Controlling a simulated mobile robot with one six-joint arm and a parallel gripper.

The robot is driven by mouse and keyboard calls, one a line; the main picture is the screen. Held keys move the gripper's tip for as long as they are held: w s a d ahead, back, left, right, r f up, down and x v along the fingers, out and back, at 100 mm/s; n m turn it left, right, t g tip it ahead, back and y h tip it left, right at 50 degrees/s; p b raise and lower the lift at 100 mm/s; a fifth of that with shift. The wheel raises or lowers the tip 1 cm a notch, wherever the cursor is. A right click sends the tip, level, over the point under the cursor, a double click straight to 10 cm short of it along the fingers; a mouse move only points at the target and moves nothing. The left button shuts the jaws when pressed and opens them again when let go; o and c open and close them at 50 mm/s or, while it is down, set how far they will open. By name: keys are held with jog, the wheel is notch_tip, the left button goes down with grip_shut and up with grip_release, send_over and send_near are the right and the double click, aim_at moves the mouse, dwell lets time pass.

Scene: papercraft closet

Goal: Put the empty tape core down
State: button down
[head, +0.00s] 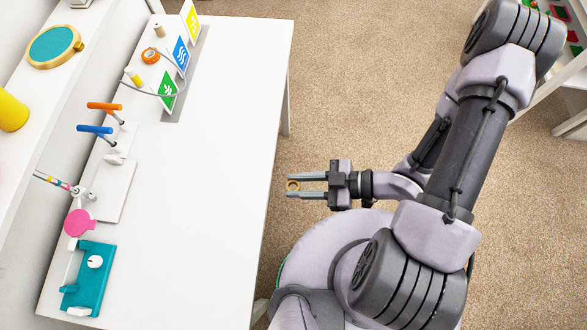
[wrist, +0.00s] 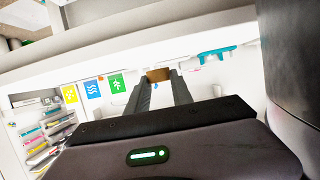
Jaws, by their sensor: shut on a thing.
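The empty tape core (head: 293,185) is a small tan ring. My gripper (head: 292,186) is shut on it, with one finger on each side. In the head view they are just right of the white table's (head: 215,190) edge, over the carpet. In the wrist view the tape core (wrist: 158,75) shows as a brown band between the tips of my gripper (wrist: 159,80).
Yellow, blue (head: 181,55) and green sign cards stand at the table's back, near an orange ring (head: 150,56) and a grey cable. Orange and blue handles (head: 95,129), a pink disc (head: 79,223) and a teal device (head: 89,277) line the left side. The table's middle and right are clear.

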dwell(0.3)
jog(key=shift+w+d, duration=0.15)
jog(key=shift+w, duration=0.2)
jog(key=w+d+r+m+t+h, duration=0.1)
jog(key=w+d+r+m+t, duration=0.1)
jog(key=w, duration=0.5)
jog(key=w+d+r+m+t+b, duration=0.1)
jog(key=w+d+r+m+t, duration=0.1)
jog(key=w+d+r, duration=0.3)
jog(key=w+d+r+m+t+h, duration=0.1)
jog(key=w+d+r+m+t, duration=0.1)
jog(key=w+d, duration=0.4)
jog(key=w+r+t, duration=0.1)
jog(key=w, duration=0.2)
jog(key=shift+w+r+h, duration=0.15)
jog(key=shift+r+h, duration=0.1)
jog(key=shift+h, duration=0.05)
